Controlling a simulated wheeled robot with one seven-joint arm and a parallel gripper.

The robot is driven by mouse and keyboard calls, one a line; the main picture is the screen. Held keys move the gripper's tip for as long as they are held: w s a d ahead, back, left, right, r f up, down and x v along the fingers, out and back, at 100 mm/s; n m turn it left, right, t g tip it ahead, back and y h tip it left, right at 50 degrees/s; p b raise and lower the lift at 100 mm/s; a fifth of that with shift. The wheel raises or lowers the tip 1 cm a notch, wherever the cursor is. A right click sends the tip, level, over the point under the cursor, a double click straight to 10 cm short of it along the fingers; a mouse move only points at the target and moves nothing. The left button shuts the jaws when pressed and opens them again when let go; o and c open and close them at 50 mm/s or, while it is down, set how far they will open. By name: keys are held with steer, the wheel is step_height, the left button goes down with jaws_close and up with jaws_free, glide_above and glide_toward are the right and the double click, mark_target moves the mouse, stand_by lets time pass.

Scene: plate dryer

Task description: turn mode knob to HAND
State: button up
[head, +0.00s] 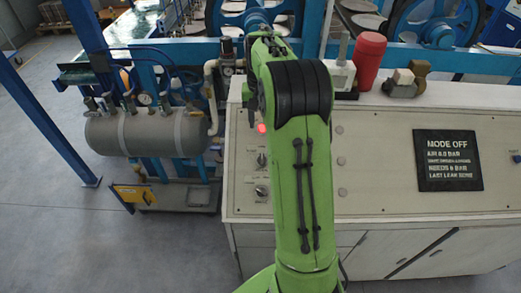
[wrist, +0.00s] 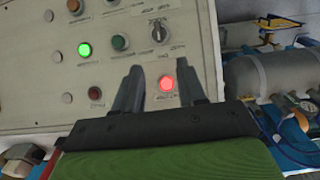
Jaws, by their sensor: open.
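A selector knob (wrist: 159,32) with a dark handle sits on the pale control panel (wrist: 35,105), just beyond my fingertips in the wrist view. My gripper (wrist: 160,68) is open and empty, its two dark fingers above the panel. A lit red lamp (wrist: 167,84) shows between the fingers. In the head view, two small knobs (head: 261,160) (head: 261,190) show left of my green arm, below the red lamp (head: 261,128). Their labels are too small to read, so I cannot tell which is the mode knob. A black display (head: 447,160) reads MODE OFF. My arm hides part of the panel.
A lit green lamp (wrist: 84,49), a dark green button (wrist: 119,42) and a dark red button (wrist: 95,93) are near the fingers. A red cylinder (head: 368,60) stands at the panel's back edge. A grey tank (head: 148,133) with pipes is at left.

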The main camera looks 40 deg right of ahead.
mark_target(262, 158)
steer(key=f, duration=0.7)
steer(key=f+b, duration=0.1)
steer(key=f, duration=0.7)
steer(key=shift+s+d+f, duration=0.1)
steer(key=shift+s+d, duration=0.05)
steer(key=shift+s, duration=0.05)
steer(key=shift+c, duration=0.4)
steer(key=shift+s, duration=0.1)
jaws_close()
